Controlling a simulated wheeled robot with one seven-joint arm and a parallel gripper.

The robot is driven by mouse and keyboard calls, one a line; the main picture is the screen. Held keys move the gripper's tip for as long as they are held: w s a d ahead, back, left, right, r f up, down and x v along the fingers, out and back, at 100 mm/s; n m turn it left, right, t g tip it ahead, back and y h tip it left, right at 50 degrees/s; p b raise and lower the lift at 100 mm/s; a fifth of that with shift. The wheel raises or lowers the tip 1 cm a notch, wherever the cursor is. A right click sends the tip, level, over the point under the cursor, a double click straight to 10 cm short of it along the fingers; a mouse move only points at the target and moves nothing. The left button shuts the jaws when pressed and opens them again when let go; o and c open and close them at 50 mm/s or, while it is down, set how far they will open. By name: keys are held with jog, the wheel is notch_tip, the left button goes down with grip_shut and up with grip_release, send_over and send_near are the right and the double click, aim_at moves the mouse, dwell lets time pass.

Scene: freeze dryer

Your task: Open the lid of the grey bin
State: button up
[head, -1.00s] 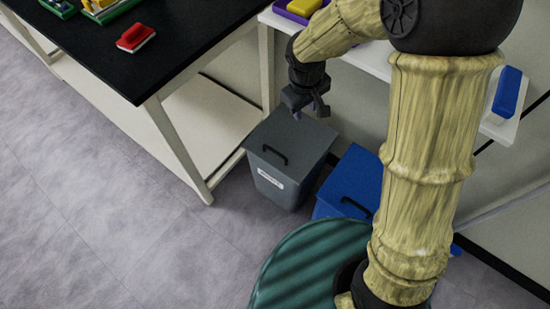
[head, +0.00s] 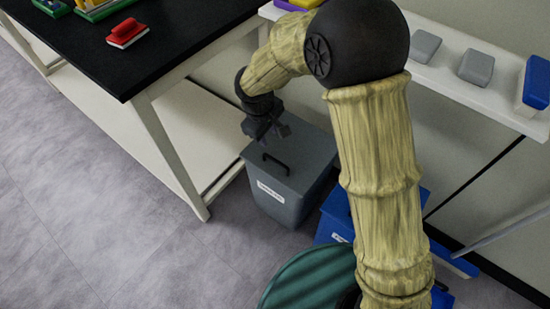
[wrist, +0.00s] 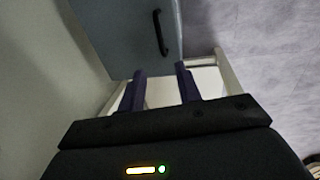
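The grey bin (head: 284,203) stands on the floor beside the black-topped table, with a pale label on its front. Its lid (head: 311,157) is shut and has a black bar handle (head: 275,164). My gripper (head: 270,135) is above the back left part of the lid, apart from the handle. In the wrist view my gripper (wrist: 163,82) shows two dark purple fingers apart with nothing between them. The lid (wrist: 120,35) and its handle (wrist: 160,33) show beyond the fingertips, at the top of that view.
A blue bin (head: 333,224) stands right of the grey bin, partly hidden by my arm. The black table (head: 160,60) and its white leg (head: 170,155) are close on the left. A white shelf (head: 450,85) runs along the wall. The floor at the left is clear.

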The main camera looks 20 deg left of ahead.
aim_at(276, 161)
jog(key=w+f+b, duration=0.1)
jog(key=f, duration=0.4)
jog(key=w+d+f+b, duration=0.1)
jog(key=f+b, duration=0.1)
jog(key=f, duration=0.4)
jog(key=w+f+b, duration=0.1)
jog(key=f+b, duration=0.1)
jog(key=f, duration=0.3)
jog(key=shift+d+f, duration=0.15)
grip_shut()
